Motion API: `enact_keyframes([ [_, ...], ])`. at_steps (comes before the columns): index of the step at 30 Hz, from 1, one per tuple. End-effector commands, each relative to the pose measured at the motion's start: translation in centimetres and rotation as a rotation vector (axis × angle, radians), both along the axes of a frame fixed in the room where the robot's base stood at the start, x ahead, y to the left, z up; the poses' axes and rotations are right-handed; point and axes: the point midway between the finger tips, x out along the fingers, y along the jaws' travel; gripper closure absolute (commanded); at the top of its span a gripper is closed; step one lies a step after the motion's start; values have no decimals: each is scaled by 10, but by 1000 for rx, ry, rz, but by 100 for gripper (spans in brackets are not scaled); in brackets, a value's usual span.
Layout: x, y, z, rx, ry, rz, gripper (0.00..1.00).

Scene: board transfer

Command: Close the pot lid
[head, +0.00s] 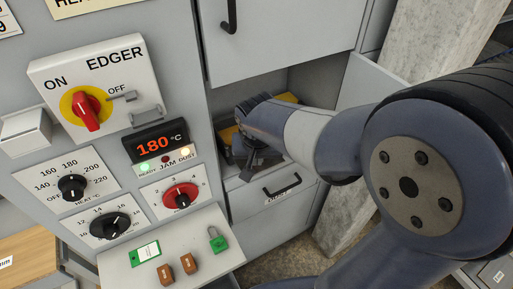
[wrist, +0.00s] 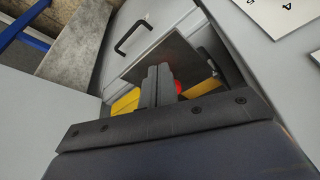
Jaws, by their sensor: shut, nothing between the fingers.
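My gripper (head: 250,168) reaches into an open compartment in the grey machine in the head view. Its fingers are shut with nothing between them; in the wrist view they stand together (wrist: 158,72) in front of a dark grey flat plate (wrist: 178,50). The plate is tilted and may be the pot lid; I cannot tell whether the fingers touch it. A yellow body (wrist: 124,103), perhaps the pot, shows beside and behind the fingers. Its yellow edge also shows in the head view (head: 289,98). A small red part (wrist: 179,87) shows right of the fingers. My gripper and arm hide most of it.
The compartment door (head: 365,82) stands open at the right, close to my arm. A drawer with a black handle (head: 282,186) is below the compartment. The control panel, with its red switch (head: 86,108) and a shelf (head: 165,250) holding small items, is at left. A concrete pillar (head: 345,215) stands right.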

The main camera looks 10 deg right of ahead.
Motion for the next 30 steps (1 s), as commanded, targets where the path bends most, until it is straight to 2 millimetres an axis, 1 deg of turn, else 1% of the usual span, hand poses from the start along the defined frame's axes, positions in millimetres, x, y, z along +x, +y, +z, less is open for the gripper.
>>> enact_keyframes([
  [1,2,-1,-9,-3,5,0,100],
  [2,4,-1,-14,-2,5,0,100],
  [3,10,-1,-12,-1,2,0,100],
  [6,23,-2,-13,-1,1,-1,100],
  [12,39,-3,-16,0,0,0,100],
  [17,43,-4,-18,0,0,0,100],
  [30,44,-4,-18,-1,-1,2,100],
])
